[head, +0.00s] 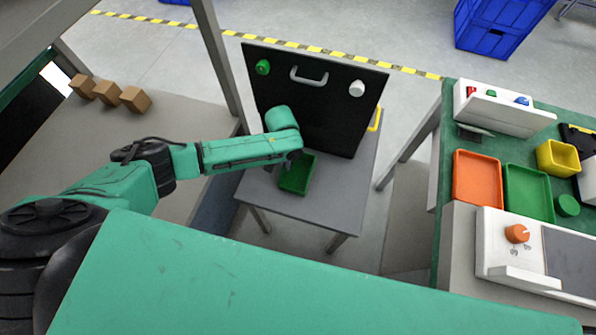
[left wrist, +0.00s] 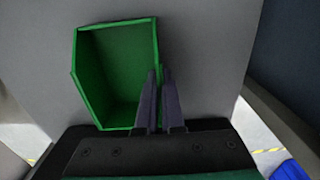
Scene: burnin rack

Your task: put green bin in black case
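The green bin (head: 297,178) is an open, shallow tray at the small grey table, in front of the black case (head: 318,115). I cannot tell whether it touches the tabletop. The black case stands upright at the table's back, showing a dark face with a grey handle, a green knob and a white knob. My left gripper (head: 293,157) is at the bin's far edge. In the left wrist view the bin (left wrist: 115,75) opens toward the camera, and the nearly closed fingers (left wrist: 160,100) straddle its right wall. My right gripper is not in view.
The grey table (head: 290,210) has bare room in front of the bin. A green-topped bench (head: 448,130) at right holds an orange tray (head: 477,178), another green tray (head: 528,193) and a yellow bin (head: 557,158). Several cardboard boxes (head: 107,92) sit on the left surface.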

